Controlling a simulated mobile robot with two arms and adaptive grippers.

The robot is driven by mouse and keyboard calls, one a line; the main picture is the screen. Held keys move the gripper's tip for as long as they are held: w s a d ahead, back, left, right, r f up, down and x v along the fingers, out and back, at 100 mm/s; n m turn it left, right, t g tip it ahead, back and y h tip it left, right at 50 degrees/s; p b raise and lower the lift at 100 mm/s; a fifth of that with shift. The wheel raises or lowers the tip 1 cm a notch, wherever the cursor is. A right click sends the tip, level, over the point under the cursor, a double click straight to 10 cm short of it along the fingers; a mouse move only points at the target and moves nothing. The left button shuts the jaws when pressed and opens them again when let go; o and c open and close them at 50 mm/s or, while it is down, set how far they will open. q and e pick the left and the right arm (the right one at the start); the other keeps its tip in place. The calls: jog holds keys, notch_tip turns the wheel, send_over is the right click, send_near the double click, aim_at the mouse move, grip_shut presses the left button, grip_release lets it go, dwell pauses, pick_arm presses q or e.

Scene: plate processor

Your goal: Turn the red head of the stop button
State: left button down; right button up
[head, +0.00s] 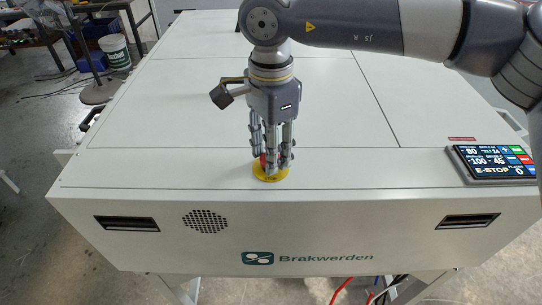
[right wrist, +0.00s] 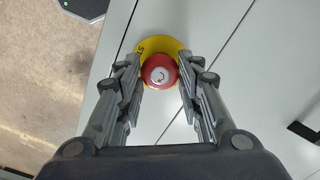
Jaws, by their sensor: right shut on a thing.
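The stop button has a red head, partly hidden behind the fingers in the head view (head: 263,160), on a yellow disc (head: 271,175) near the front edge of the white machine top. My right gripper (head: 272,160) points straight down at it, its fingers around the red head. In the right wrist view the red head (right wrist: 159,73) shows between the fingers, with a white curved mark on top. The yellow disc (right wrist: 154,46) shows behind it with dark lettering. The right gripper is shut on the red head. My left gripper is in neither view.
A display panel (head: 495,163) reading "E-STOP" lies at the right front of the white machine (head: 160,172). The top around the button is flat and clear.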

jog(key=shift+f+m+b, duration=0.15)
jog(key=shift+m+b, duration=0.75)
jog(key=shift+m, duration=0.2)
jog(key=shift+m+b, duration=0.6)
jog(key=shift+m, duration=0.3)
jog(key=o, duration=1.1)
jog(key=shift+r, duration=0.25)
notch_tip(320, 180, up, 12)
jog(key=shift+f, duration=0.1)
jog(key=shift+c, duration=0.2)
